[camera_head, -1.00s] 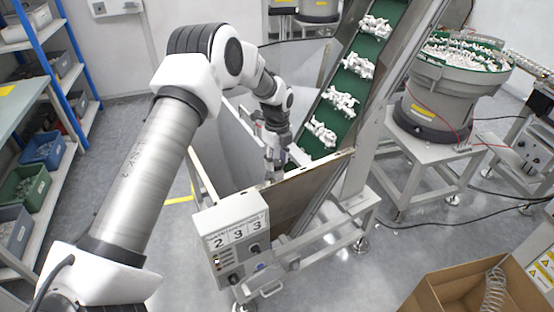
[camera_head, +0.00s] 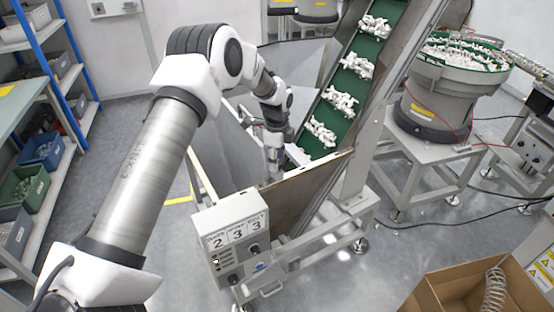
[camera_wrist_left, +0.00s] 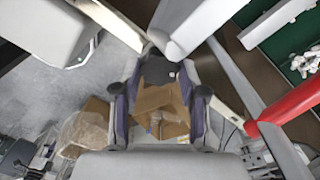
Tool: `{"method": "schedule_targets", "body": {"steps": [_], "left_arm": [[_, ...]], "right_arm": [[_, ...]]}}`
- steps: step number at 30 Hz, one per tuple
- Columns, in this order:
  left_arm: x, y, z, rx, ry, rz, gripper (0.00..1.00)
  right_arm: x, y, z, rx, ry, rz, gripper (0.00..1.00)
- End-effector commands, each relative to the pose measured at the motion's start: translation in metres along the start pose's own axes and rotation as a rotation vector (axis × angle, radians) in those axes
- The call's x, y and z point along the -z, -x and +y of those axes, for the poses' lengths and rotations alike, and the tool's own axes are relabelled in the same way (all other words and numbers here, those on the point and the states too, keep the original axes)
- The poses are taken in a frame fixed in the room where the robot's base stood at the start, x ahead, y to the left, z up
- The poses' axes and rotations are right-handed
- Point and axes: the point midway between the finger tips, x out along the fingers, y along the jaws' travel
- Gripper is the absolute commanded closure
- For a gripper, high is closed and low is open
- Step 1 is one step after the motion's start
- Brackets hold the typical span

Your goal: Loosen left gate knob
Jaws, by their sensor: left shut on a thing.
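My left arm reaches over the hopper of the conveyor. In the head view my left gripper (camera_head: 274,172) points down just behind the hopper's front panel (camera_head: 305,195). In the left wrist view the two fingers of my left gripper (camera_wrist_left: 157,84) stand on either side of a dark knob (camera_wrist_left: 156,68) with a small light dot. The gripper is shut on this knob. In the head view the knob is hidden behind the gripper and the panel. My right gripper is in neither view.
A green conveyor belt (camera_head: 341,101) with white parts rises beside the gripper. A control box (camera_head: 232,238) with number labels stands in front. A red bar (camera_wrist_left: 291,104) crosses the right of the wrist view. An open cardboard box (camera_head: 432,292) is at lower right.

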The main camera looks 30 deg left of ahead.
Motion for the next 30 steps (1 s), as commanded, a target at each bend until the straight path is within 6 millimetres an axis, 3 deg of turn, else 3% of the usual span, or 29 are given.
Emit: {"method": "schedule_targets", "body": {"steps": [30], "left_arm": [[-0.0008, -0.0052, 0.004, -0.015, 0.897, -0.008, 0.92]], "right_arm": [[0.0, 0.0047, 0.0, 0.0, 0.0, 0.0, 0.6]]}}
